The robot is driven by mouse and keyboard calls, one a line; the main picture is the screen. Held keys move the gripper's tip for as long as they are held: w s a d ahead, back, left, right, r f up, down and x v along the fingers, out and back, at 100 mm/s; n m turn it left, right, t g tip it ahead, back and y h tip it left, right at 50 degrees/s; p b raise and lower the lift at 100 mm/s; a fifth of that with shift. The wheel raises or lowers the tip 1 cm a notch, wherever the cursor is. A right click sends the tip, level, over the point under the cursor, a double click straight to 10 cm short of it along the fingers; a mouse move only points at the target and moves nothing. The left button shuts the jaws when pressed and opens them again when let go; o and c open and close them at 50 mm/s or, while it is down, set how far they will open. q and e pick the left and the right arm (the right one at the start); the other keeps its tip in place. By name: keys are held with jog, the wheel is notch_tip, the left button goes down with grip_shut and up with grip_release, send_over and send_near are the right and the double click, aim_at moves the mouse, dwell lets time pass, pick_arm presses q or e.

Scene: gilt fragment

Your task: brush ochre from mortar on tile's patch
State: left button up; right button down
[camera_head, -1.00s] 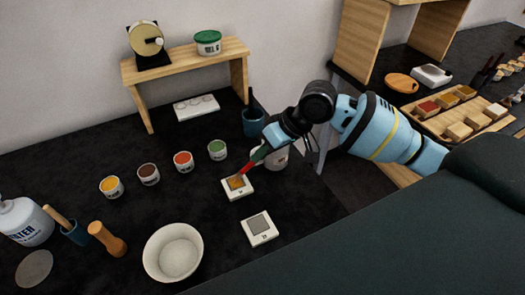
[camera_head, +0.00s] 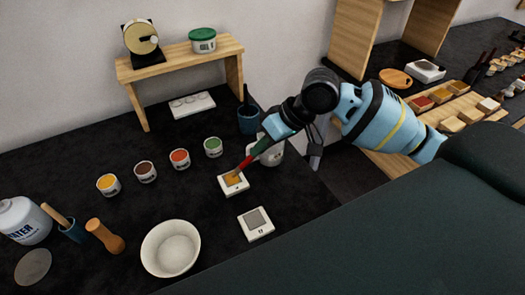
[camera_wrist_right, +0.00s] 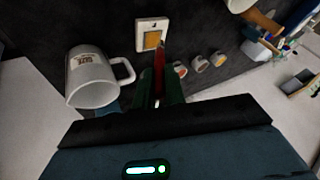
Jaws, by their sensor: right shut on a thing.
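My right gripper (camera_head: 263,144) is shut on a red brush (camera_head: 245,163), which slants down with its tip at the patch of a white tile (camera_head: 233,189). The patch is ochre-orange; the tile also shows in the right wrist view (camera_wrist_right: 141,42), where the brush (camera_wrist_right: 158,63) points at it. I cannot tell whether the tip touches the surface. A white bowl (camera_head: 171,248), which looks like the mortar, stands at the front with a pale grey inside; no ochre is visible in it. My left gripper is not in view.
A second tile (camera_head: 256,224) with a grey patch lies in front. Several paint pots, including a yellow one (camera_head: 108,185), stand in a row at left. A white mug (camera_head: 268,153) is close beside the gripper. A wooden shelf (camera_head: 182,60) stands behind.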

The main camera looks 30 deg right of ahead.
jog(key=shift+r, duration=1.55)
jog(key=shift+r, duration=1.5)
